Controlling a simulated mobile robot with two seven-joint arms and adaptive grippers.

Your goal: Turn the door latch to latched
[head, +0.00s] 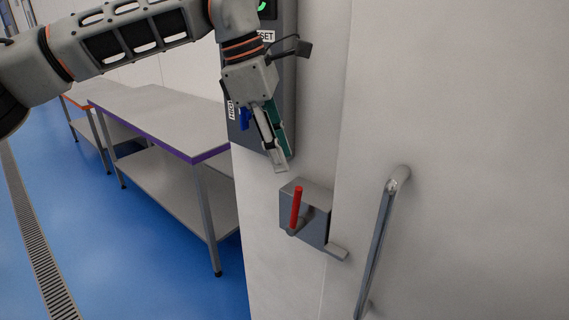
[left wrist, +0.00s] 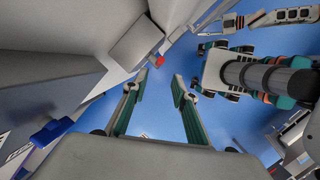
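The door latch is a grey box (head: 313,222) on the pale wall beside the door, with a red handle (head: 296,207) standing almost upright on its front. A flat grey bar (head: 337,253) sticks out at its lower right. In the left wrist view the box (left wrist: 137,40) shows at the top, with the red handle end (left wrist: 160,61) beyond the fingertips. My left gripper (head: 281,165) points down, above and slightly left of the handle, apart from it. Its fingers are spread and empty in the left wrist view (left wrist: 159,77). My right gripper does not show in the head view.
A vertical metal door handle (head: 377,245) stands out right of the latch. A dark wall panel (head: 285,95) with a green light is behind my left gripper, with a blue part on it. Steel tables (head: 165,115) stand at the left. Blue floor (head: 110,235) is clear in front.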

